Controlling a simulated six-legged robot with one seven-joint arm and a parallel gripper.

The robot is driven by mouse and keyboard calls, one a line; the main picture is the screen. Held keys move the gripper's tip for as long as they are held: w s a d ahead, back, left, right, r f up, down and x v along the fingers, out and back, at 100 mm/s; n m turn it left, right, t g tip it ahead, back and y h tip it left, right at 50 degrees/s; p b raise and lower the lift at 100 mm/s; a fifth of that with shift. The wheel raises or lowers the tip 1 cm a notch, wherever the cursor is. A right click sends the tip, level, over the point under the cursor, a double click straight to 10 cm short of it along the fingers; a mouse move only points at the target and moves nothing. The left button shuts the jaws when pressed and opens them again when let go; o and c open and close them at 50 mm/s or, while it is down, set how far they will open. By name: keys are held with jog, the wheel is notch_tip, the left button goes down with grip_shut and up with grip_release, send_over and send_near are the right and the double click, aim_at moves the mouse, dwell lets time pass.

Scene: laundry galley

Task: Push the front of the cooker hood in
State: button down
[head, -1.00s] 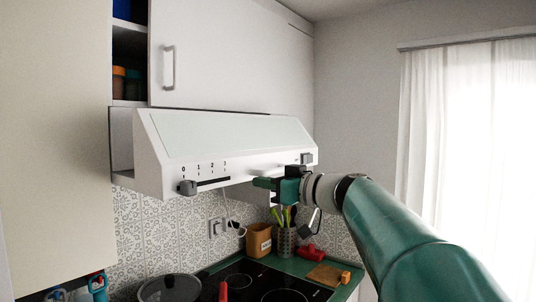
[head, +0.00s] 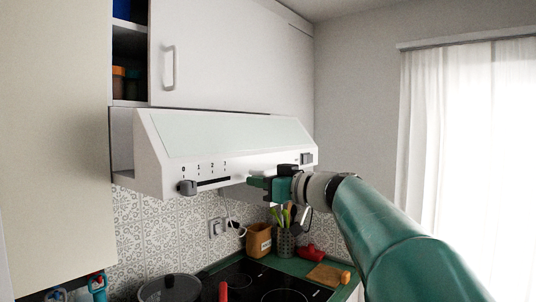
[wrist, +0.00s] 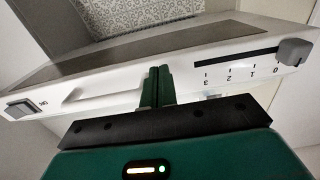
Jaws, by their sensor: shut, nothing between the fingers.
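The cooker hood's white front (head: 215,168) hangs under the wall cupboards, pulled out from them, with a slanted pale glass panel on top. It carries a slider knob (head: 187,187) over a 0 to 3 scale at the left and a switch (head: 306,158) at the right. My gripper (head: 255,182) is shut and empty at the lower front edge, right of the scale. In the wrist view the closed fingers (wrist: 157,86) overlap the front panel (wrist: 190,75), between the handle recess and the scale. I cannot tell whether they touch it.
A utensil holder (head: 286,241), a wooden box (head: 258,240) and a board (head: 327,274) stand at the back of the green worktop. An open cupboard shelf is at upper left, a curtained window at right.

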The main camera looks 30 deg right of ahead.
jog(key=shift+x, duration=5.85)
jog(key=shift+v, duration=4.6)
